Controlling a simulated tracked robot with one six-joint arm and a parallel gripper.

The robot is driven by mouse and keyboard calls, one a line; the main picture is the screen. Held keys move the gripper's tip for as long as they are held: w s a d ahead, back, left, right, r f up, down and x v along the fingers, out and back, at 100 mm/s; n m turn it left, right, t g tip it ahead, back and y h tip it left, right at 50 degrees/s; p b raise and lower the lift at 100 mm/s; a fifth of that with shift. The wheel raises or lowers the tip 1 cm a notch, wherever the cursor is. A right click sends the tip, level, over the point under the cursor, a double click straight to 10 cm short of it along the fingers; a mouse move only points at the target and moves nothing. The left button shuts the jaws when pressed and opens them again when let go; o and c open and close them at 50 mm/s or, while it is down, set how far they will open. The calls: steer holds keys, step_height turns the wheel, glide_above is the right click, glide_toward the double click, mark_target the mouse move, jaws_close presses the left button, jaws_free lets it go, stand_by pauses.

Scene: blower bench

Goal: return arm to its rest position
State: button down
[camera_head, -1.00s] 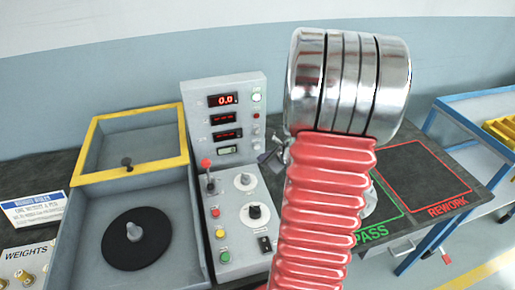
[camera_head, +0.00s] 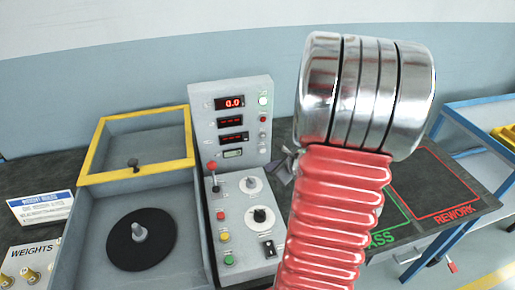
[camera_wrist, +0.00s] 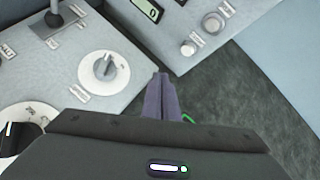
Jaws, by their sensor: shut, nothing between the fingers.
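My arm, with red ribbed bellows and banded chrome rings, fills the centre right of the head view. My gripper (camera_head: 284,169) shows only in small part there, just left of the bellows and right of the control panel. In the wrist view my gripper (camera_wrist: 163,80) has its two dark fingers together, with nothing between them. They are over the dark bench top, beside the right edge of the grey control panel (camera_wrist: 135,30). The arm hides part of the bench and of the green PASS area (camera_head: 385,238).
The control panel (camera_head: 230,90) has a red-tipped lever (camera_head: 212,168), knobs and lit displays. To its left are a yellow-framed box (camera_head: 92,155) and a black disc (camera_head: 141,239). A weights holder (camera_head: 32,262) is at lower left. The red REWORK area (camera_head: 440,185) is at right.

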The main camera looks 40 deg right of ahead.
steer(key=w+a+r+n+g+y, duration=0.1)
steer(key=a+r+n+y, duration=0.1)
steer(key=a+r+n, duration=0.45)
steer(key=w+a+r+n+y, duration=0.1)
steer(key=a+n, duration=0.3)
steer(key=a, duration=0.6)
steer(key=w+a+r+n+g+y, duration=0.1)
steer(key=a+r+n+y, duration=0.15)
steer(key=a+n, duration=0.45)
steer(key=s+a+r+n+h, duration=0.2)
steer(key=s+a+n, duration=0.3)
steer(key=n, duration=0.3)
steer(key=s+a+r+n+g+h, duration=0.1)
steer(key=s+a+r+n, duration=0.4)
steer(key=s+n, duration=0.3)
steer(key=shift+a+r+n+g+h, duration=0.2)
steer(key=shift+a+n+g+h, duration=0.15)
steer(key=shift+a, duration=0.25)
steer(key=shift+s, duration=0.1)
